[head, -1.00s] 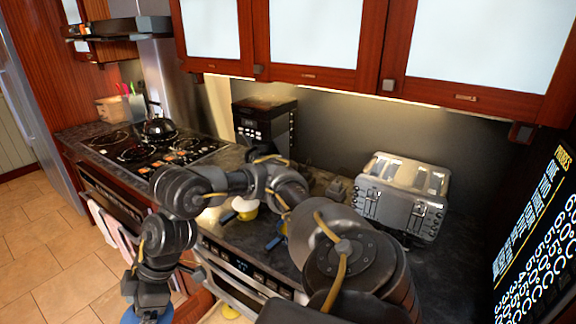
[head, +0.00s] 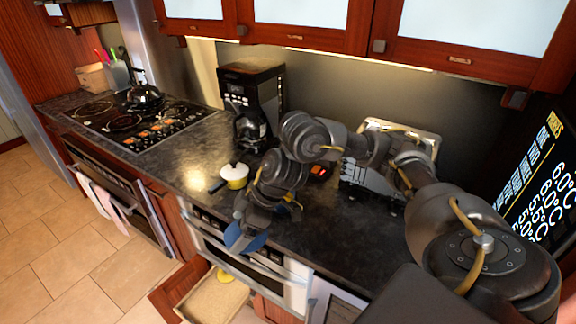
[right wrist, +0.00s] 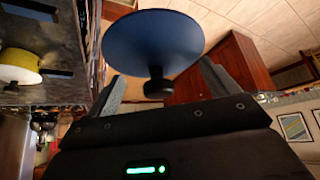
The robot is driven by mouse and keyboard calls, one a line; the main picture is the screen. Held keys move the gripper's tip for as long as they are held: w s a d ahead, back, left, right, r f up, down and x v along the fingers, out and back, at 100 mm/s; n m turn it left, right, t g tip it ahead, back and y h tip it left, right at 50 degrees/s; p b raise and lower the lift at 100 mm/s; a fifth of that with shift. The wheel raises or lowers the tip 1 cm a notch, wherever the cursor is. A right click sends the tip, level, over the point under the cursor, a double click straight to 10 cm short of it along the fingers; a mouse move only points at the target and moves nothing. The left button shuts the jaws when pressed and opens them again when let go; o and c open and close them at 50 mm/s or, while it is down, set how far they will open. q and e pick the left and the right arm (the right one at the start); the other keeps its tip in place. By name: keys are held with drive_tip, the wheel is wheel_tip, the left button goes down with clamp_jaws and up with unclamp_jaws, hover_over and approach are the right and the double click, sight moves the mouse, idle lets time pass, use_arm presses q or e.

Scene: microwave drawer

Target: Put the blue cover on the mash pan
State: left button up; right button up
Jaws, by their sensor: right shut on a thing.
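The blue cover (head: 246,238) is a round disc at the front edge of the counter. In the right wrist view the blue cover (right wrist: 153,42) shows its dark knob between the fingers. My right gripper (head: 250,217) is shut on that knob; it also shows in the right wrist view (right wrist: 158,85). A small yellow pan (head: 235,182) with a white top and dark handle stands on the counter, left of the gripper and apart from it. It shows at the left edge of the right wrist view (right wrist: 18,62). I cannot tell whether it is the mash pan. My left gripper is out of view.
An open drawer (head: 208,302) below the counter holds a yellow thing (head: 223,275), partly visible. A coffee maker (head: 250,100), a stove (head: 138,122) with a kettle (head: 145,96), and a toaster (head: 372,180) partly hidden by my arm line the counter (head: 310,225).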

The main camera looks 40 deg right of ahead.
use_arm(q)
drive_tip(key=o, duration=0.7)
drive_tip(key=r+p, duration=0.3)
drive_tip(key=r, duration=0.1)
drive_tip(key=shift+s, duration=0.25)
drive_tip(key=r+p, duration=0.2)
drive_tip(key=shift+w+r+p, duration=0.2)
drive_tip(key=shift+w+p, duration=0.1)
drive_tip(key=shift+p, duration=0.05)
use_arm(e)
drive_tip(key=w+d+f+m, duration=0.1)
drive_tip(key=w+d, duration=0.3)
drive_tip(key=d, duration=0.3)
drive_tip(key=w+d+f+m+t+h, duration=0.1)
drive_tip(key=w+d, duration=0.4)
drive_tip(key=d, duration=0.3)
drive_tip(key=w+d+f+m, duration=0.1)
drive_tip(key=w+d, duration=0.3)
drive_tip(key=d, duration=0.3)
drive_tip(key=shift+w+d, duration=0.15)
drive_tip(key=shift+w, duration=0.1)
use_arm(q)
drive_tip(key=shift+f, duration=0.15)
